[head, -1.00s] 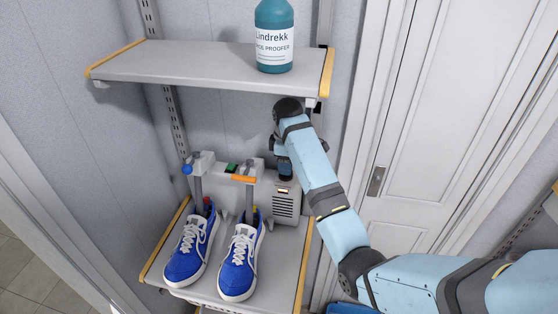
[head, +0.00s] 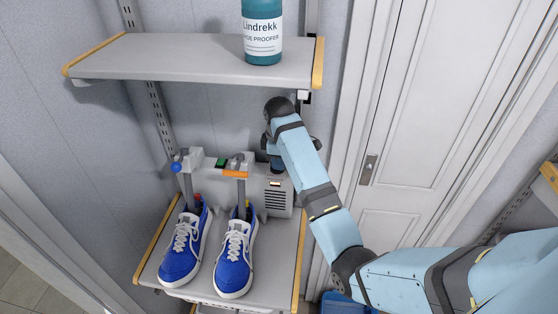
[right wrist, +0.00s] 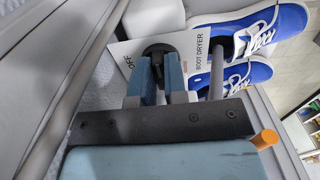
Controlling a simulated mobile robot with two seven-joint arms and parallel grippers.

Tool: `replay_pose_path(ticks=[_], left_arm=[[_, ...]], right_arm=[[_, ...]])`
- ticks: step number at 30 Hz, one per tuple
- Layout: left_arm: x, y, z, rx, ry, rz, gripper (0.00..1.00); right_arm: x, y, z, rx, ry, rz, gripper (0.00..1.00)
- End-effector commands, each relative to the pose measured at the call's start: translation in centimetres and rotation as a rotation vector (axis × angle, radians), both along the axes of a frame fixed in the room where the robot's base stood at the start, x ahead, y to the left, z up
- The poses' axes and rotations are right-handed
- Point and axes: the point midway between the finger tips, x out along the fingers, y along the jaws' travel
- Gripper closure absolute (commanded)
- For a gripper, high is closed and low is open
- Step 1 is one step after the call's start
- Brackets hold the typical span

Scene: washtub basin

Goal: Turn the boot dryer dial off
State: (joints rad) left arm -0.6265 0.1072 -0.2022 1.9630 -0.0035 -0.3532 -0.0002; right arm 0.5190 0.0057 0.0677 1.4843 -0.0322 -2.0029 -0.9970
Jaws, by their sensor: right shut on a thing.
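The boot dryer (head: 281,195) is a pale box with a vent grille, on the lower shelf behind a pair of blue shoes. Its front panel (right wrist: 199,45) shows in the right wrist view, with the words OFF and BOOT DRYER. The black round dial (right wrist: 158,48) sits on that panel. My right gripper (right wrist: 158,72) is shut on the dial, one blue finger on each side. In the head view my right gripper (head: 276,163) reaches down to the dryer's top, and the dial is hidden there. The dial's exact setting is hard to read. My left gripper is not in view.
Blue shoes (head: 232,262) stand on the lower shelf (head: 275,279) in front of the dryer's tubes. An upper shelf (head: 160,58) holds a teal shoe proofer bottle (head: 262,35) above my right wrist. A white door (head: 410,150) stands to the right.

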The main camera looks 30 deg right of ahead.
Motion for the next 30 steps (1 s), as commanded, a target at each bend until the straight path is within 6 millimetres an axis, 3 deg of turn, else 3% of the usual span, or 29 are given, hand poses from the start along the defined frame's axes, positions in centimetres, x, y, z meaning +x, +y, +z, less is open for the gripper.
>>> replay_pose_path(ticks=[11, 30], left_arm=[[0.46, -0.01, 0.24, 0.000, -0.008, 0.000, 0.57], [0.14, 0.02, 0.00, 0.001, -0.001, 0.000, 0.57]], right_arm=[[-0.01, 0.14, 0.04, 0.002, -0.001, -0.128, 1.00], [-0.06, 0.40, 0.13, 0.003, -0.004, -0.714, 1.00]])
